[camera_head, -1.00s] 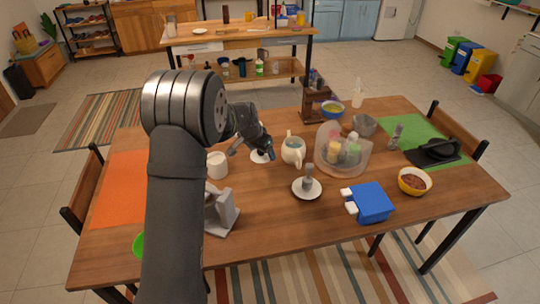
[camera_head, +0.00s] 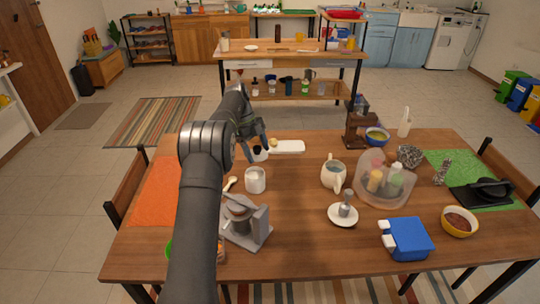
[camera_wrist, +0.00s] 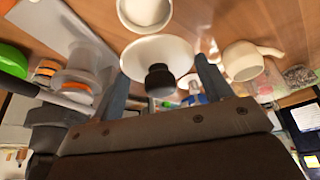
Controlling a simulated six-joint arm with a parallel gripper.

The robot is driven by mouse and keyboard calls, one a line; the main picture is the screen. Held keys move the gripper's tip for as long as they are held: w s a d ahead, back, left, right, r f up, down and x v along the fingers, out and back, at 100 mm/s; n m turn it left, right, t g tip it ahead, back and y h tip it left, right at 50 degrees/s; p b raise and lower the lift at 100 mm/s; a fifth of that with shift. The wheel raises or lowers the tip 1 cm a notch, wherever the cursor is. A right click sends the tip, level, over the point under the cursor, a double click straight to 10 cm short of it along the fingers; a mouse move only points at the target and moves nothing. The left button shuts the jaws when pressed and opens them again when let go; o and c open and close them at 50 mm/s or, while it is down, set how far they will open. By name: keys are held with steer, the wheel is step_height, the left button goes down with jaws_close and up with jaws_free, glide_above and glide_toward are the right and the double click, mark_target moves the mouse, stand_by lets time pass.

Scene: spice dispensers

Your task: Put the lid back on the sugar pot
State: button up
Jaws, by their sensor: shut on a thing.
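The lid, a white disc with a black knob (camera_wrist: 160,80), is between the fingers of my gripper (camera_wrist: 163,88) in the wrist view. The lid (camera_head: 260,157) shows small and partly covered by my gripper (camera_head: 257,147) in the head view. My gripper is shut on it. The sugar pot (camera_head: 255,180), a white round pot with an open top, stands on the table just in front of the lid. In the wrist view the pot (camera_wrist: 145,12) shows at the top edge, apart from the lid. The gap between lid and table cannot be told.
A cream mug (camera_head: 331,176) stands right of the pot, and a grey dispenser (camera_head: 245,222) in front of it. A white tray (camera_head: 287,147) lies behind. A clear caddy with bottles (camera_head: 385,183), a saucer (camera_head: 341,216) and a blue box (camera_head: 407,238) stand further right.

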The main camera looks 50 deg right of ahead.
steer(key=shift+w+a+r+m, duration=0.15)
steer(key=shift+w+a+m, duration=0.35)
steer(key=shift+m, duration=0.1)
step_height(320, 180, down, 7)
stand_by(0.3)
steer(key=shift+d+f, duration=0.1)
steer(key=shift+f, duration=0.55)
stand_by(1.5)
steer(key=o, duration=1.1)
steer(key=shift+c, duration=0.2)
steer(key=v, duration=1.2)
steer(key=shift+d, duration=0.15)
steer(key=shift+s, duration=0.1)
